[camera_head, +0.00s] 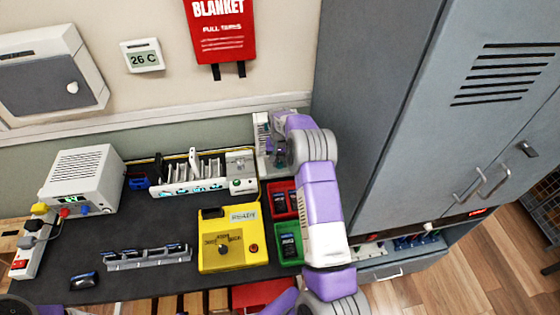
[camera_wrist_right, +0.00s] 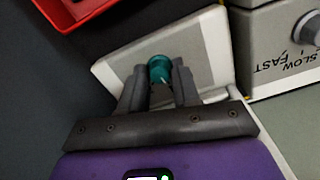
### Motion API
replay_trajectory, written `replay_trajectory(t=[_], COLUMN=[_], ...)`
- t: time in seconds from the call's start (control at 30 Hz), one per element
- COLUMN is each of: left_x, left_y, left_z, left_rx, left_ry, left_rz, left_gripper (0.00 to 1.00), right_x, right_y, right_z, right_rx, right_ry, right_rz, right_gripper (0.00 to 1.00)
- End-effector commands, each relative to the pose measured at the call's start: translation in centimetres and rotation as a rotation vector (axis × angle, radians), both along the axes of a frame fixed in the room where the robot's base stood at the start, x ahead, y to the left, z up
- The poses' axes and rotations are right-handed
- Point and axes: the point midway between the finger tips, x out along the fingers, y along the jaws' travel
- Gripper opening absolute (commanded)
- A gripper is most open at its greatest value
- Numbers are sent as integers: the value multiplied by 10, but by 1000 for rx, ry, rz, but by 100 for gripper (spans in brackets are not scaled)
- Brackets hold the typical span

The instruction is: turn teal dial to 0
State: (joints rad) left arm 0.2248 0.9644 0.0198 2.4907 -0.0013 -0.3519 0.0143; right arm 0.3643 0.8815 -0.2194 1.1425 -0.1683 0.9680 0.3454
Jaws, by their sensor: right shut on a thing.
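The teal dial (camera_wrist_right: 159,69) sits on a pale grey-white panel (camera_wrist_right: 205,45) in the right wrist view. My right gripper (camera_wrist_right: 160,78) has one finger on each side of the dial and is shut on it. A small light mark shows on the dial's face; I cannot read any numbers around it. In the head view my right gripper (camera_head: 281,158) is at the back of the table, over a white device (camera_head: 263,130), and my arm hides most of it. The dial is too small and covered to make out there. My left gripper is not in view.
A red bin (camera_head: 273,212) and a green bin (camera_head: 278,255) with phones lie near my right arm. A yellow box (camera_head: 210,262) and a white slotted rack (camera_head: 160,188) stand to the left. Tall grey cabinets (camera_head: 385,90) close off the right side.

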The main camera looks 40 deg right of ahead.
Motion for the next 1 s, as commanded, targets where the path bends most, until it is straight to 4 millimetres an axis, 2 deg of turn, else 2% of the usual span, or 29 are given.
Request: replay_trajectory(t=[0.6,1.0], left_x=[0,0], left_y=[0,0], left_z=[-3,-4], left_rx=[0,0], left_ry=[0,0], left_rz=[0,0], left_gripper=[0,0], right_x=[0,0], right_y=[0,0], right_z=[0,1], right_rx=[1,-1], right_ry=[-1,-1], right_rz=[494,643], right_gripper=[1,1])
